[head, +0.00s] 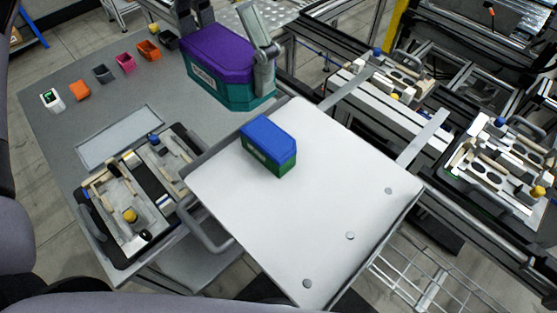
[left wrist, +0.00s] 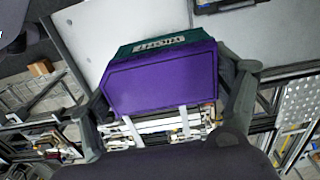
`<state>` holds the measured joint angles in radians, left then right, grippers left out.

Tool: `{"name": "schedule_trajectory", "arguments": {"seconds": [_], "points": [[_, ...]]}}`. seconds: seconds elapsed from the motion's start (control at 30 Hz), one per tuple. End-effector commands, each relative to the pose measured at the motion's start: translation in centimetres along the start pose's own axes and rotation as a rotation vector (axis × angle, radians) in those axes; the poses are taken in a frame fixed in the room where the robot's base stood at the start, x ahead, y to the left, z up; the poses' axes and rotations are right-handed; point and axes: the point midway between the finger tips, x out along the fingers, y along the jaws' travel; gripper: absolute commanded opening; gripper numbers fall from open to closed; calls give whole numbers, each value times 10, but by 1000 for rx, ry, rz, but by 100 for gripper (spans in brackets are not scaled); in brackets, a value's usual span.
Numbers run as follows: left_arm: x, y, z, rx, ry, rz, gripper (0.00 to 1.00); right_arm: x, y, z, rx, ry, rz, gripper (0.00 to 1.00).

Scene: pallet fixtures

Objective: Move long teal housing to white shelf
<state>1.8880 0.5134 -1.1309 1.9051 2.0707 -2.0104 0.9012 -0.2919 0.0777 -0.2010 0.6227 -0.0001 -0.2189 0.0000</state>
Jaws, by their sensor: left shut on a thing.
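The long teal housing (head: 238,97) has a purple top and a label on its side. My left gripper (head: 226,62) is shut on it, with one finger at each end. In the head view it is beyond the far corner of the white shelf (head: 330,220), near the grey table's right edge. In the left wrist view the housing (left wrist: 165,80) sits between the two fingers, with the pale shelf surface (left wrist: 110,25) behind it. Its underside is hidden. My right gripper is not in view.
A blue-topped green housing (head: 268,145) stands on the shelf's far left part; the near and right parts are bare except for several round studs. The grey table (head: 60,130) holds small coloured bins and a fixture tray (head: 130,215). Rails with another fixture (head: 500,165) lie right.

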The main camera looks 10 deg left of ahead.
Motion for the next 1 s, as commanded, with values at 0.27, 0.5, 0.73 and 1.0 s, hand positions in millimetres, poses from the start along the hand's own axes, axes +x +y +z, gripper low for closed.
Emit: {"name": "schedule_trajectory", "arguments": {"seconds": [0.27, 0.5, 0.73, 1.0], "points": [[61, 1, 1, 1, -7, 6, 52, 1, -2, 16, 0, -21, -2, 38], [122, 0, 1, -3, -5, 4, 52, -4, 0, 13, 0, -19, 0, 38], [153, 0, 0, -3, -1, 2, 52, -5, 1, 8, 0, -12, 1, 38], [188, 0, 0, -4, -3, 3, 52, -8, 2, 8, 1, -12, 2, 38]]}}
